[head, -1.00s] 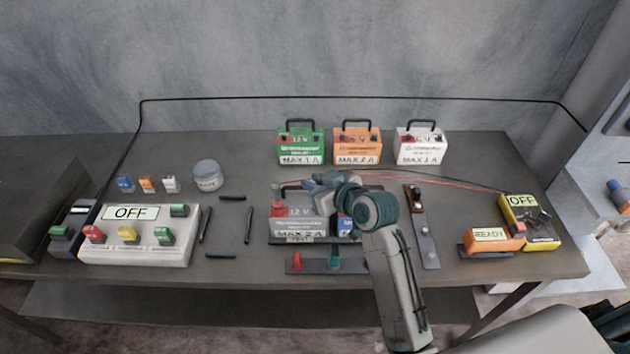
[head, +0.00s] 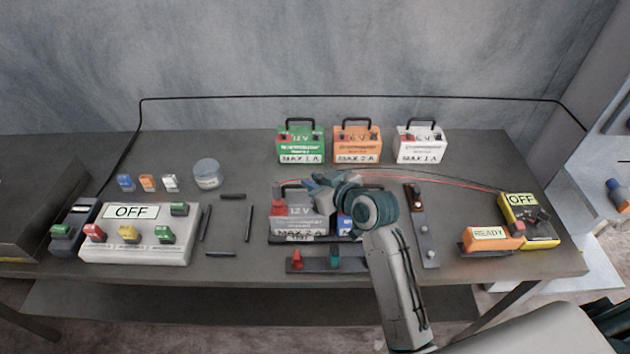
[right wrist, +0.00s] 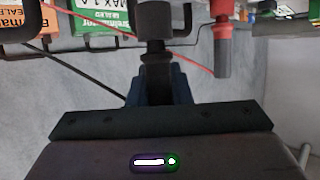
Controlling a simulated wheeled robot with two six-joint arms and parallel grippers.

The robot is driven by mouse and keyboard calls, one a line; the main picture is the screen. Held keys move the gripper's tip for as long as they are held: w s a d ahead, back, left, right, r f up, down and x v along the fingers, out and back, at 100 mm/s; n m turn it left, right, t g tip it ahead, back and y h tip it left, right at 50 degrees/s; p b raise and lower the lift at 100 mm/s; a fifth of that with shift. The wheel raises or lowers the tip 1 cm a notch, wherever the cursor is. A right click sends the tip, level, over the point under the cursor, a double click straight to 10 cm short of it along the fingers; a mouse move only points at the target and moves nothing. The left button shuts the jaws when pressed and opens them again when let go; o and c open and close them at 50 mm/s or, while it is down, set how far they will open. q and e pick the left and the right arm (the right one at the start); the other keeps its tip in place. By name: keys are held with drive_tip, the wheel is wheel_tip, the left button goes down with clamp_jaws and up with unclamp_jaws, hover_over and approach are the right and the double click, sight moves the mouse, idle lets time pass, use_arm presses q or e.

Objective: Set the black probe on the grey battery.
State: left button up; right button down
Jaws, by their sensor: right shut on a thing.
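The grey battery (head: 300,222) stands on the bench, front centre, with a 12 V label and a red part (head: 278,207) at its left terminal. My right gripper (head: 312,186) is over the upper rear of this battery and hides part of it. In the right wrist view it is shut on the black probe (right wrist: 154,22), whose thick dark end sticks out between the fingers. The red probe (right wrist: 222,52) stands beside it, apart from the fingers. I cannot tell whether the black probe touches the battery. My left gripper is not in view.
Green (head: 301,145), orange (head: 357,145) and white (head: 421,147) batteries stand behind. A blue battery (head: 345,225) is partly hidden by my arm. A yellow meter reading OFF (head: 528,222) is at right, a switch panel (head: 135,240) at left. Red wire (head: 440,178) crosses the bench.

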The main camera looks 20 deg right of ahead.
drive_tip(key=shift+f+b, duration=0.65)
drive_tip(key=shift+f, duration=0.7)
drive_tip(key=c, duration=1.2)
unclamp_jaws()
drive_tip(key=shift+c, duration=0.2)
drive_tip(key=shift+s+d+r, duration=0.1)
drive_tip(key=shift+s+d, duration=0.15)
drive_tip(key=shift+s, duration=0.2)
drive_tip(key=b+v, duration=0.3)
drive_tip(key=v, duration=0.7)
drive_tip(key=shift+r, duration=0.15)
drive_tip(key=shift+w, duration=0.15)
